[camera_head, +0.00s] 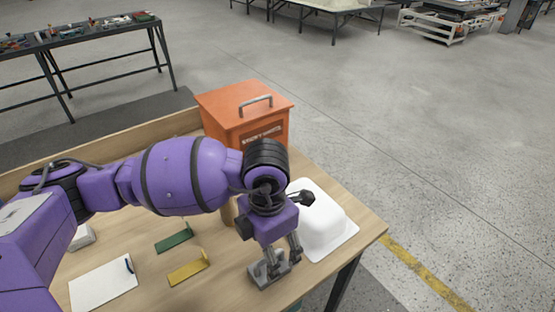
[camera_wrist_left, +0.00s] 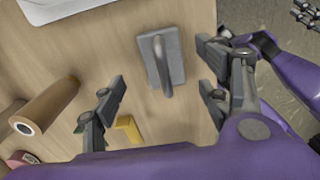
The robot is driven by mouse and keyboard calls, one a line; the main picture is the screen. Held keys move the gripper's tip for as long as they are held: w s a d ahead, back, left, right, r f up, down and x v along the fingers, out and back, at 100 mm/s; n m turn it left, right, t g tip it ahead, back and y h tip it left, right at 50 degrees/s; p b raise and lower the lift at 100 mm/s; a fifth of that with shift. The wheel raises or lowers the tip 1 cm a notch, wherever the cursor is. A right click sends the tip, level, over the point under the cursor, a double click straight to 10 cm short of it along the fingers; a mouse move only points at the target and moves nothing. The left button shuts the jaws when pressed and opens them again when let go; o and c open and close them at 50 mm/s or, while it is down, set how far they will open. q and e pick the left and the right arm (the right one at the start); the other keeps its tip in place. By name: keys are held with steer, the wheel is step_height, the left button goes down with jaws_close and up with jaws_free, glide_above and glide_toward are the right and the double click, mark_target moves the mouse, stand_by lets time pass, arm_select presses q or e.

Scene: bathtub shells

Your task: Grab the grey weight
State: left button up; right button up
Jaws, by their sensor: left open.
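The grey weight (camera_head: 260,279), a flat block with a raised handle, sits on the wooden table near its front edge. In the left wrist view the weight (camera_wrist_left: 178,62) lies between and slightly beyond my open fingers, with its bar handle facing the camera. My left gripper (camera_head: 284,262) is right above the weight, pointing down; its fingers (camera_wrist_left: 161,76) are spread and hold nothing. Whether a finger touches the weight cannot be told. A grey jointed part at the wrist view's top right corner looks like my right gripper (camera_wrist_left: 305,15); its jaws are unclear.
A white tub shell (camera_head: 325,225) lies right of the gripper, close by. An orange box (camera_head: 240,108) with a handle stands behind my arm. Green (camera_head: 174,238) and yellow (camera_head: 188,268) brackets and a white clipboard (camera_head: 103,284) lie left. Brown cylinder (camera_wrist_left: 45,103) lies in the wrist view.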

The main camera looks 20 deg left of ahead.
arm_select(q)
steer(key=f, duration=0.6)
steer(key=shift+s+f, duration=0.1)
steer(key=shift+s, duration=0.25)
steer(key=shift+w, duration=0.1)
jaws_close()
